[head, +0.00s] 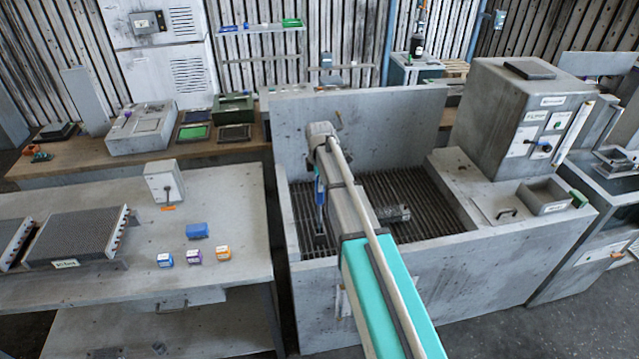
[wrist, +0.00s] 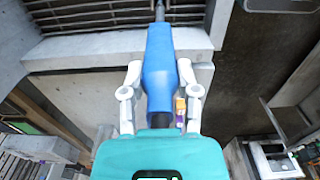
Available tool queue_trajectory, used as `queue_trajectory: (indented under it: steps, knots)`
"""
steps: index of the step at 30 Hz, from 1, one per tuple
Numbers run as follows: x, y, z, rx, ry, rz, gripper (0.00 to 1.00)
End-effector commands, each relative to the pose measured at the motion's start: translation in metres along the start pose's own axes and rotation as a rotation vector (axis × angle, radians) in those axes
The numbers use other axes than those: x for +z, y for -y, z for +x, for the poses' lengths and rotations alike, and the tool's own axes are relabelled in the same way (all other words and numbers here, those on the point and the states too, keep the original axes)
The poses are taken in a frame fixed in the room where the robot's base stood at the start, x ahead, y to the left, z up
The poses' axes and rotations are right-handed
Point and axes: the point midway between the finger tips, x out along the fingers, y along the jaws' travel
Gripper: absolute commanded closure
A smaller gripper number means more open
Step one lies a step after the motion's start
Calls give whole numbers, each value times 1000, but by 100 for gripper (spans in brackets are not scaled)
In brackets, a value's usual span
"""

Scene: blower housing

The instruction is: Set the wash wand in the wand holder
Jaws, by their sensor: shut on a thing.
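The wash wand (wrist: 160,75) has a blue handle and a thin dark lance that runs to the top of the wrist view. My gripper (wrist: 160,80) is shut on the blue handle, one pale finger on each side. In the head view the blue of the wand (head: 320,190) shows beside my arm, above the left part of the wash basin, its lower end over the grate. My arm hides much of my gripper there. I cannot make out which thing is the wand holder.
The basin's slatted grate (head: 425,205) carries a grey block (head: 395,213). A high back wall (head: 380,125) stands behind it, and a control cabinet (head: 525,115) and an open box (head: 545,195) at right. A bench (head: 120,230) with small boxes is at left.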

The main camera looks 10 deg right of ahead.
Motion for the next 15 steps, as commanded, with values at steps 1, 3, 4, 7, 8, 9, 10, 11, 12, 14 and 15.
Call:
queue_trajectory:
  steps: [1,3,4,7,8,9,10,11,12,14,15]
  knots:
    - [0,0,2,0,0,0,100]
    - [0,0,4,0,0,0,100]
    - [0,0,5,0,0,0,100]
    - [0,0,7,0,0,0,100]
    - [0,0,8,0,0,0,100]
    - [0,0,9,0,0,0,100]
    - [0,0,10,0,0,0,100]
    - [0,0,11,0,0,0,100]
    - [0,0,12,0,0,0,100]
    - [0,0,13,0,0,0,100]
    - [0,0,14,0,0,0,100]
